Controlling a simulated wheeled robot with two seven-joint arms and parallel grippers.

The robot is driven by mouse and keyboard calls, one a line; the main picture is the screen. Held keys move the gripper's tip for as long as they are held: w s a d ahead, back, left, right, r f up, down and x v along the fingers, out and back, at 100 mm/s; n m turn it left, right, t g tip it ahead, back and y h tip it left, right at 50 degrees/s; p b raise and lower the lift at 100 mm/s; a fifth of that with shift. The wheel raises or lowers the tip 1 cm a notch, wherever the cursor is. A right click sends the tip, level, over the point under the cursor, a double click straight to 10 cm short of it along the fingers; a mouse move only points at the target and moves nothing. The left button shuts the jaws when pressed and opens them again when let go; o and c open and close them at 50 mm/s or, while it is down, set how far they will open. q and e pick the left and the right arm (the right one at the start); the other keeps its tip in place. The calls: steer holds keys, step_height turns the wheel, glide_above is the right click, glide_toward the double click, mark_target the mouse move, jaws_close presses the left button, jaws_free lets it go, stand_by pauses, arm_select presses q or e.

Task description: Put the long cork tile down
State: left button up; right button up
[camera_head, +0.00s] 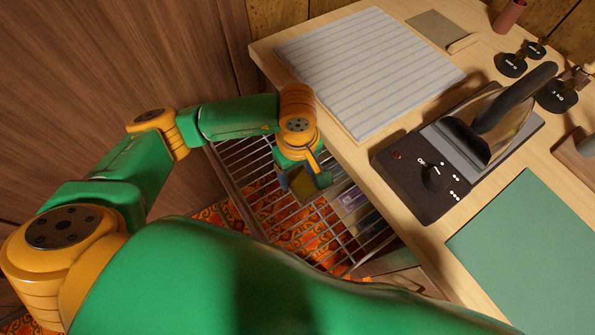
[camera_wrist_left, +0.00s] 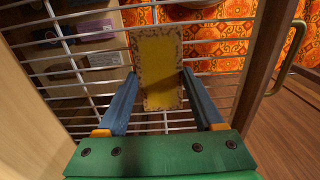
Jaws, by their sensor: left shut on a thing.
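The long cork tile (camera_wrist_left: 158,62) is a flat rectangle with a yellowish face and a speckled cork rim. My left gripper (camera_wrist_left: 160,76) is shut on it, one blue finger at each long side. In the head view the left gripper (camera_head: 303,182) points down over a wire rack (camera_head: 262,192) beside the table, and the tile shows only as a small dark yellow patch. The rack's bars pass behind the tile in the wrist view. I cannot tell whether the tile touches them. My right gripper is not in view.
The wooden table (camera_head: 272,62) stands right of the rack, bearing a striped pad (camera_head: 370,65), an iron (camera_head: 490,120) on a dark stand and a green mat (camera_head: 530,255). Small boxes (camera_wrist_left: 85,30) lie at the rack's table side. A patterned orange rug (camera_head: 300,235) shows below.

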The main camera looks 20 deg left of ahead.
mark_target(298, 178)
arm_select(q)
steer(key=shift+f, duration=0.15)
steer(key=o, duration=1.3)
steer(key=shift+r, duration=0.5)
step_height(298, 178, up, 11)
steer(key=shift+r+p, duration=0.2)
steer(key=shift+p, duration=0.45)
steer(key=shift+r, duration=0.1)
